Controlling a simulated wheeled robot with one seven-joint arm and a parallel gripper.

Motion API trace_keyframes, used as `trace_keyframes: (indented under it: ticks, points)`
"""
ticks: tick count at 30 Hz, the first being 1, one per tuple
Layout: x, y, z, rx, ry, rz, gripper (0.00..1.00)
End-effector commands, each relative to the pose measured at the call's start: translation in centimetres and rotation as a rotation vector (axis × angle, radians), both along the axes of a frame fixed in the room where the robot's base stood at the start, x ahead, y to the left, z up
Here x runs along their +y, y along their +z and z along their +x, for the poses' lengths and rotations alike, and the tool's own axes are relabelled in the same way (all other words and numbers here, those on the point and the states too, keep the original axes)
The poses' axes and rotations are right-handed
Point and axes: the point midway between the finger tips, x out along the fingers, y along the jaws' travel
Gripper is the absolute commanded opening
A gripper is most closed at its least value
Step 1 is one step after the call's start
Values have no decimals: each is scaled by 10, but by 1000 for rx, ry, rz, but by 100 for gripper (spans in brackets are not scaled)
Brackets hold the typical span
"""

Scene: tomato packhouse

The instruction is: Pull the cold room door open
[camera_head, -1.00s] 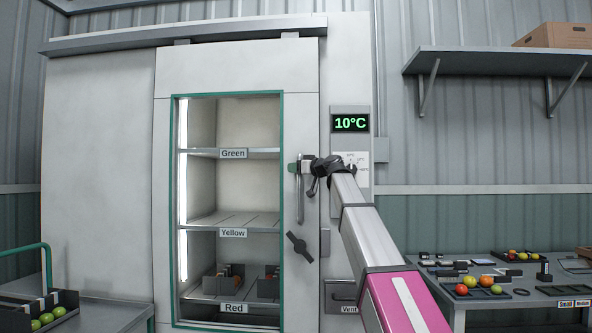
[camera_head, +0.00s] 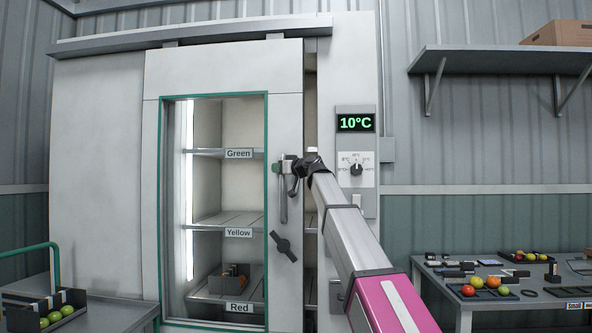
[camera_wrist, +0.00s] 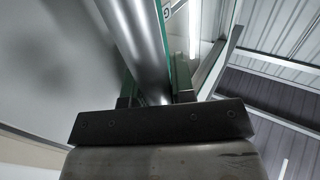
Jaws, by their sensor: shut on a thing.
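The cold room door (camera_head: 288,105) is a pale sliding panel with a green-framed window, hung from a top rail. A dark gap shows along its right edge, so it stands slightly open. Its vertical metal bar handle (camera_head: 283,205) is on the right side of the door. My gripper (camera_head: 284,167) is shut on the upper part of this handle. In the wrist view the shiny handle bar (camera_wrist: 137,45) passes between the two fingers of my gripper (camera_wrist: 155,92). A dark lever latch (camera_head: 283,246) sits tilted below the handle.
Shelves labelled Green, Yellow and Red show through the window. A temperature panel (camera_head: 355,123) reads 10°C right of the door. A cart (camera_head: 110,312) with tomatoes stands lower left, a workbench (camera_head: 450,290) lower right, and a wall shelf (camera_head: 500,63) upper right.

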Motion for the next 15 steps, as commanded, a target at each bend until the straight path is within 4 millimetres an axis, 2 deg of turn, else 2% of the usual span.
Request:
trace_keyframes:
  ticks: [1,15]
  points:
    - [24,1,1,3,11,1,0]
    - [194,1,7,3,10,0,0]
